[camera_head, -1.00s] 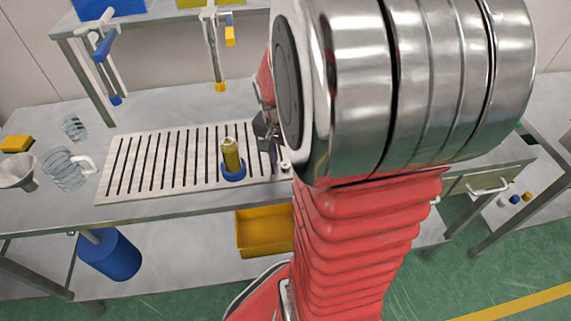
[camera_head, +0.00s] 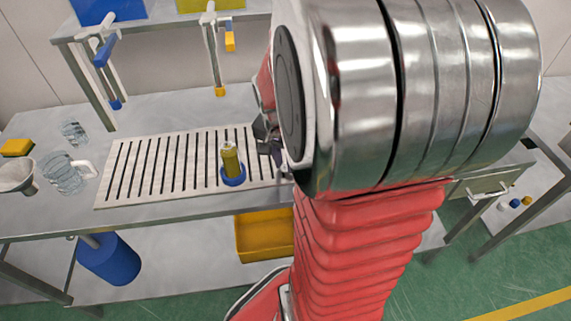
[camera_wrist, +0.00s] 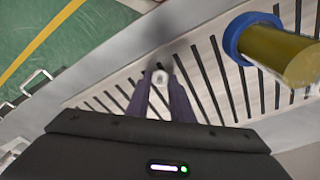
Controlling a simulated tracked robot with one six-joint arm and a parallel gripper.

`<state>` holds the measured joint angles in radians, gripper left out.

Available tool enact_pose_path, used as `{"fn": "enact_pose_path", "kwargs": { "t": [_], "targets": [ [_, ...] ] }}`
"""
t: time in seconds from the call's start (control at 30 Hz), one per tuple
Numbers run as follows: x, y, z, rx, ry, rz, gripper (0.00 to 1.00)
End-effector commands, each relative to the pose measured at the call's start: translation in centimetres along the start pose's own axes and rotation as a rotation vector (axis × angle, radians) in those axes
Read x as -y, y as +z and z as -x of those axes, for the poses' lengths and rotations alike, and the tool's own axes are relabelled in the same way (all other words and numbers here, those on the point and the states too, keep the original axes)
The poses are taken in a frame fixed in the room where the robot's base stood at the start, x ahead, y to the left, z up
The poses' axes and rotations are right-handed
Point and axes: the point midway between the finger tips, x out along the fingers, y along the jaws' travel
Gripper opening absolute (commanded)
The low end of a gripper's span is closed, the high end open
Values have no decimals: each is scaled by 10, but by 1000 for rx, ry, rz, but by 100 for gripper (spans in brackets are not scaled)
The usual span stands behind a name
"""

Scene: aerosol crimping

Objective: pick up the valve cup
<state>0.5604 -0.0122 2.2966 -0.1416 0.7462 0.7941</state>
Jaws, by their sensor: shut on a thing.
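The valve cup (camera_wrist: 160,77) shows as a small pale round piece between the fingertips in the wrist view. My gripper (camera_wrist: 161,84) is shut on it, over the slotted plate. In the head view my gripper (camera_head: 272,144) is partly hidden behind my own arm, to the right of the can, and the cup cannot be made out there. I cannot tell how far the cup is above the plate.
An olive-yellow can (camera_head: 231,162) stands upright in a blue ring holder (camera_head: 233,181) on the slotted plate (camera_head: 150,165); the can is near my gripper at upper right in the wrist view (camera_wrist: 287,55). A glass jug (camera_head: 64,177) and a funnel (camera_head: 20,173) stand at left.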

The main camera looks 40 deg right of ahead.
Motion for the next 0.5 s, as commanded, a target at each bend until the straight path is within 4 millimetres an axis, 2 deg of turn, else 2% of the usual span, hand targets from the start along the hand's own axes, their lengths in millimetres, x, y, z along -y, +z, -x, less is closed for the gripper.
{"fn": "enact_pose_path", "kwargs": {
  "t": [0.5],
  "targets": [
    [0,-12,79,-2,-2,0,0]
  ]
}}
